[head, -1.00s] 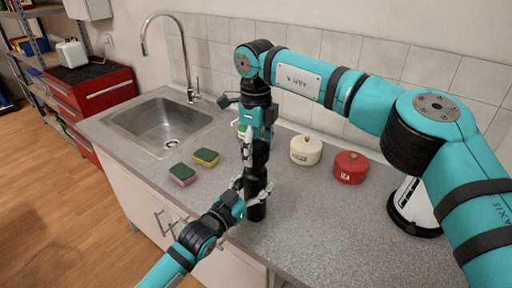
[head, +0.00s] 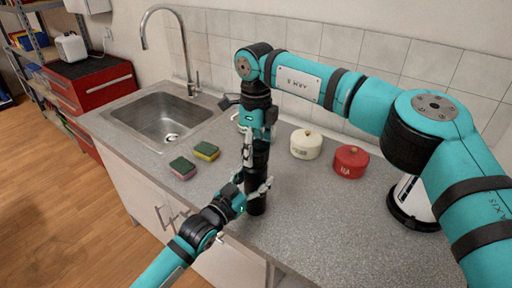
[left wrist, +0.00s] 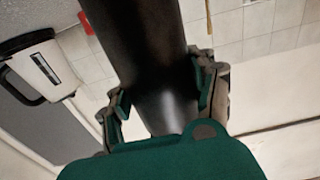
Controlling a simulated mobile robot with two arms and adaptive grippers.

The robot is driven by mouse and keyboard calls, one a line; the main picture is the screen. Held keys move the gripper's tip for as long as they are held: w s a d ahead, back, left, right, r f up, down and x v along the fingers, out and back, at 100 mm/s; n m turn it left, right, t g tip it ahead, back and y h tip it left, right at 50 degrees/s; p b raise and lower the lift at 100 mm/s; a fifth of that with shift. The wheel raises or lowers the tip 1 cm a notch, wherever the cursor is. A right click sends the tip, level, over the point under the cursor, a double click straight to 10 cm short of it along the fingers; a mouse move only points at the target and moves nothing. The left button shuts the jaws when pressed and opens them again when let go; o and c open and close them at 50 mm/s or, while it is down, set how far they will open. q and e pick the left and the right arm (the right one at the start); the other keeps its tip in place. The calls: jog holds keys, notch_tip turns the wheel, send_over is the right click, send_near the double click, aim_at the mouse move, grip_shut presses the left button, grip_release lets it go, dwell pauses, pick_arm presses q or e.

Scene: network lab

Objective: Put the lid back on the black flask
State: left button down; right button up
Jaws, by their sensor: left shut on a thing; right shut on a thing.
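The black flask (head: 256,206) is upright over the counter in the head view. My left gripper (head: 257,188) is shut around its body from the front. In the left wrist view the flask (left wrist: 145,45) is a dark cylinder running between the fingers of my left gripper (left wrist: 163,100). My right gripper (head: 256,150) points straight down right above the flask, shut on a dark piece that looks like the lid (head: 261,158). The fingers partly hide the lid and the flask's mouth, so I cannot tell whether they touch.
A cream canister (head: 306,144) and a red canister (head: 350,162) stand behind to the right. A white and black kettle (head: 412,200) stands further right. Two sponges (head: 182,168) (head: 206,151) lie left, beside the sink (head: 165,118). The counter's front edge is close to the flask.

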jog(key=shift+f, duration=0.45)
jog(key=m, duration=0.5)
jog(key=shift+m, duration=0.4)
jog(key=m, duration=1)
jog(key=shift+a+m, duration=0.1)
jog(key=shift+m, duration=0.3)
jog(key=m, duration=1)
jog(key=shift+w+a+m, duration=0.1)
jog(key=shift+m, duration=0.2)
jog(key=m, duration=0.8)
jog(key=shift+w+m, duration=0.1)
jog(key=shift+m, duration=0.2)
